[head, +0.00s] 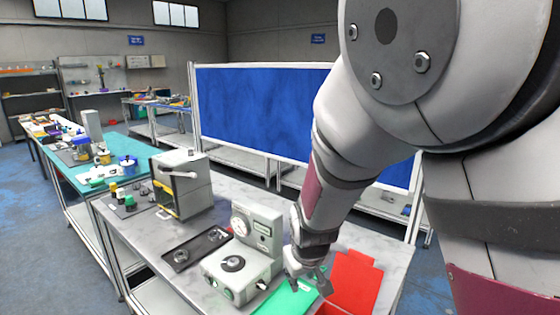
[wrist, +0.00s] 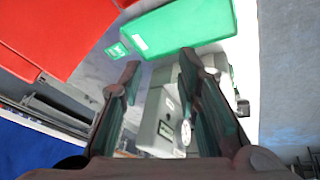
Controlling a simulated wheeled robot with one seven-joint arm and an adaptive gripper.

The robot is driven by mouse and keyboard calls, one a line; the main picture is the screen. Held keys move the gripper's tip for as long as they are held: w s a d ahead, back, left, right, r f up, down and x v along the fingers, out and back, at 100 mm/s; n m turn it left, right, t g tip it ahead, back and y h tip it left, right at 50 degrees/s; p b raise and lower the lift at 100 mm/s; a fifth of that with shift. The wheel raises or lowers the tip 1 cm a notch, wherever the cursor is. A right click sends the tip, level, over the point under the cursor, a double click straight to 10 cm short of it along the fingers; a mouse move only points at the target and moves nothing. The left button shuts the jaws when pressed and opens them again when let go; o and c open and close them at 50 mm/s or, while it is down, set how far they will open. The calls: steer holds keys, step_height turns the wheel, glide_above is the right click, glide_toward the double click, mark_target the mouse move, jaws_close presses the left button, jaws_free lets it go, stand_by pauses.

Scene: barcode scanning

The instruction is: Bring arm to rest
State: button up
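My gripper (head: 308,282) hangs at the lower end of my arm, over the front right of the grey bench (head: 325,232). In the wrist view my gripper (wrist: 160,62) has its two fingers apart, with nothing held between them. A green tray or bin (head: 288,300) lies just below and left of it in the head view. The green one also shows at the top of the wrist view (wrist: 182,26). A red bin (head: 350,282) is just right of the gripper. I see no barcode scanner that I can make out.
A grey testing device with a dial (head: 247,252) stands close to the left of my gripper. A dark tray with small parts (head: 197,247) and a boxy press-like machine (head: 182,183) are further left. A blue partition (head: 265,110) stands behind the bench.

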steer(key=s+d+r+m+y+b, duration=0.1)
steer(key=s+d+r, duration=0.35)
steer(key=r, duration=0.25)
steer(key=s+d+r+m+y, duration=0.1)
steer(key=s+d+r+m, duration=0.1)
steer(key=s+d+r, duration=0.3)
steer(key=s+d+r+m+h, duration=0.1)
steer(key=s+d+r, duration=0.1)
steer(key=s, duration=0.4)
steer(key=s+d+r+h+b, duration=0.1)
steer(key=s+d+r, duration=0.1)
steer(key=s, duration=0.4)
steer(key=shift+s+d+r+m+t, duration=0.3)
steer(key=shift+s+r+m, duration=0.1)
steer(key=shift+r, duration=0.4)
